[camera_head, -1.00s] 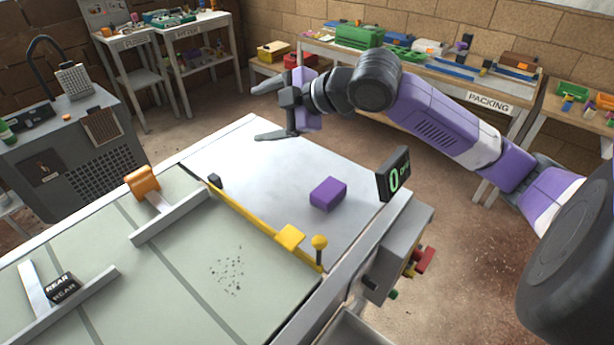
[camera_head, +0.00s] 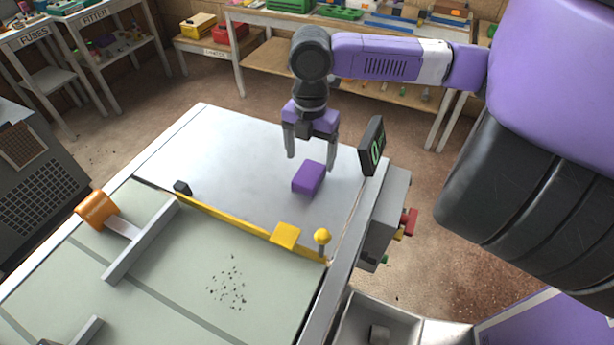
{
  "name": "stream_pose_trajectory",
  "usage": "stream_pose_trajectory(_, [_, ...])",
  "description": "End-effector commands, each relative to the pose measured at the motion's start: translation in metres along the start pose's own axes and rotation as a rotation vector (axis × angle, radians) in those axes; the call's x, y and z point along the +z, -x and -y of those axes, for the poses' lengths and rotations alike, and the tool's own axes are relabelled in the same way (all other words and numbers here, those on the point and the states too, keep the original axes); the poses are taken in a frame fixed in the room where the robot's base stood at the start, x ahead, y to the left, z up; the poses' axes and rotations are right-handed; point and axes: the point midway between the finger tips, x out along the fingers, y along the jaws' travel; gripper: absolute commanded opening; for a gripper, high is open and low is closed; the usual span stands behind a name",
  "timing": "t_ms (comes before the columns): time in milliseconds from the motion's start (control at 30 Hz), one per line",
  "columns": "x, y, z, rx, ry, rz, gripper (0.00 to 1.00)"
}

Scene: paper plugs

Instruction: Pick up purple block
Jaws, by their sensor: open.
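The purple block (camera_head: 309,178) lies on the bare grey metal plate (camera_head: 225,150) at the far end of the worktable, near the small display. My gripper (camera_head: 310,158) points down with its two fingers spread. It is open and empty. In the picture its fingertips are just above and behind the block, with the right fingertip close to the block's far edge. I cannot tell the exact height of the fingertips over the plate.
A black display (camera_head: 373,147) stands right of the block at the plate's edge. A yellow bar (camera_head: 225,217) with a yellow block (camera_head: 285,235) and a yellow knob (camera_head: 322,237) borders the plate in front. The plate's left part is clear.

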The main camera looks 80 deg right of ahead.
Motion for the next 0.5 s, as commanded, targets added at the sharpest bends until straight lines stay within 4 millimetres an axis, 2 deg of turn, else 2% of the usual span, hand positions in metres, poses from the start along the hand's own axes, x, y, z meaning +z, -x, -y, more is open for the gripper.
stream_pose_trajectory(500, [-0.005, -0.059, 0.000, 0.001, -0.004, 0.000, 0.80])
